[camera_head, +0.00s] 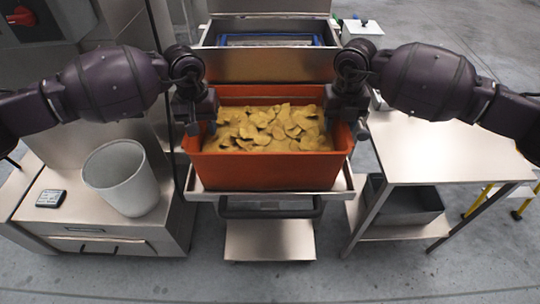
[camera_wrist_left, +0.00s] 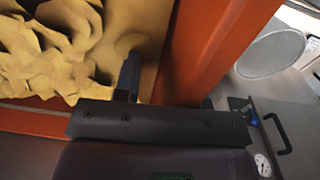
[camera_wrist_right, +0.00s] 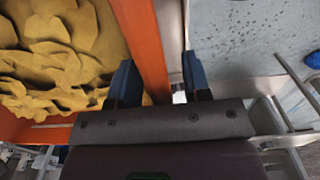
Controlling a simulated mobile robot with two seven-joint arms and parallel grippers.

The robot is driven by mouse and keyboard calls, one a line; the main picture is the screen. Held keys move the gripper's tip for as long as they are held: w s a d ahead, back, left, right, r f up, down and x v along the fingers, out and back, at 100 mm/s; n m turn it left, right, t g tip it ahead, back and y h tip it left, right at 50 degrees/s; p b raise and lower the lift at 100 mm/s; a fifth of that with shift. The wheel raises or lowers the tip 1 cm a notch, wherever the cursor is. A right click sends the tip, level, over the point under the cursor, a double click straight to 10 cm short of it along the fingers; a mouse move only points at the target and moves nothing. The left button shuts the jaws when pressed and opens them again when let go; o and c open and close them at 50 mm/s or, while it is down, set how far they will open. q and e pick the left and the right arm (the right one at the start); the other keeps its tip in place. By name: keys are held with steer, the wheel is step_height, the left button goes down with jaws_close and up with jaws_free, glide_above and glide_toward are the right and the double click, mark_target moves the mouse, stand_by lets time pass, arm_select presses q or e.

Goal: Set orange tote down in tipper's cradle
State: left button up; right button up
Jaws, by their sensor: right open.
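The orange tote (camera_head: 265,172), filled with yellowish chip-like pieces, sits upright in the tipper's steel cradle (camera_head: 340,188); its base is hidden, so I cannot see full contact. My left gripper (camera_head: 203,122) is at the tote's left rim. In the left wrist view one finger is inside the tote, apart from its wall (camera_wrist_left: 205,45); the other finger is hidden behind the wall. My right gripper (camera_head: 346,118) is at the right rim. In the right wrist view its fingers stand apart on either side of the tote wall (camera_wrist_right: 143,45), open, with gaps.
A steel hopper with a blue-edged opening (camera_head: 265,40) stands behind the tote. At left, a white bin (camera_head: 120,178) and a small dark display (camera_head: 50,198) stand on a steel cabinet. At right is a bare steel table (camera_head: 440,150) with a grey crate (camera_head: 405,205) below.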

arm_select(q)
steer(key=shift+r, duration=0.1)
steer(key=r, duration=1)
steer(key=shift+a+r, duration=0.1)
steer(key=shift+a, duration=0.15)
arm_select(e)
step_height(320, 180, up, 12)
arm_select(q)
steer(key=shift+r, duration=0.75)
